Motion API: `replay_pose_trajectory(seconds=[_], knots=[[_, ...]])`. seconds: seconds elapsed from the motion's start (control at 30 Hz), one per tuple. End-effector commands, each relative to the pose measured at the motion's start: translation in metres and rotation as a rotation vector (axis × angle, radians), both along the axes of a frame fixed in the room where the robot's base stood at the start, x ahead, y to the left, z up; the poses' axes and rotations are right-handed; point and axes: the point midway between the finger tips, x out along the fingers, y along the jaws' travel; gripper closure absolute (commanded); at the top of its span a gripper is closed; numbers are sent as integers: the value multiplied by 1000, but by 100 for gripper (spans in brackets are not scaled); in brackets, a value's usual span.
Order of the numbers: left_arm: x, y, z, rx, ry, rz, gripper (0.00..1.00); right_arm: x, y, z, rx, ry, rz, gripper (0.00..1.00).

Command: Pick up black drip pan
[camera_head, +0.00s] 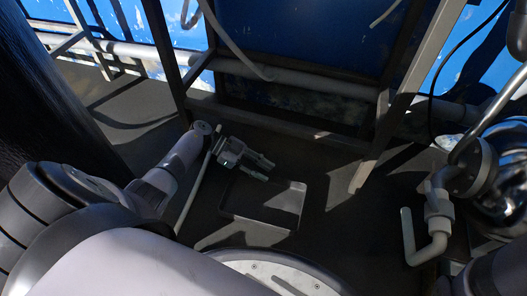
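The black drip pan (264,204) is a shallow, dark rectangular tray lying on the dark floor near the middle of the head view. My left gripper (269,171) is at the pan's far side, over or just beyond its far edge. Its two fingers are apart, with nothing visible between them. I cannot tell whether a finger touches the rim. My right gripper is not in view.
A metal frame (365,172) with legs and a low crossbar stands behind the pan, before a blue tank (300,35). A thin pale rod (196,183) is left of the pan. Grey piping (437,218) stands at right.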

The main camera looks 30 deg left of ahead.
Motion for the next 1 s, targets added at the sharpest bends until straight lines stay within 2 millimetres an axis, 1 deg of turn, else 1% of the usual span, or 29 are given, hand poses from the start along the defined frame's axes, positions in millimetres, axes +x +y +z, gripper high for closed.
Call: replay_pose_trajectory(seconds=[0.03,0.2,0.33,0.57,1.0], knots=[[0,-8,-10,-3,-3,-1,72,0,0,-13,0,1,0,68],[4,-27,-18,-3,-2,0,72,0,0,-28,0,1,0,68],[5,-33,-19,-1,0,1,72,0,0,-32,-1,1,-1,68],[6,-34,-18,0,1,2,72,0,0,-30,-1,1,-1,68],[6,-34,-18,-1,0,1,100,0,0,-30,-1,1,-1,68]])
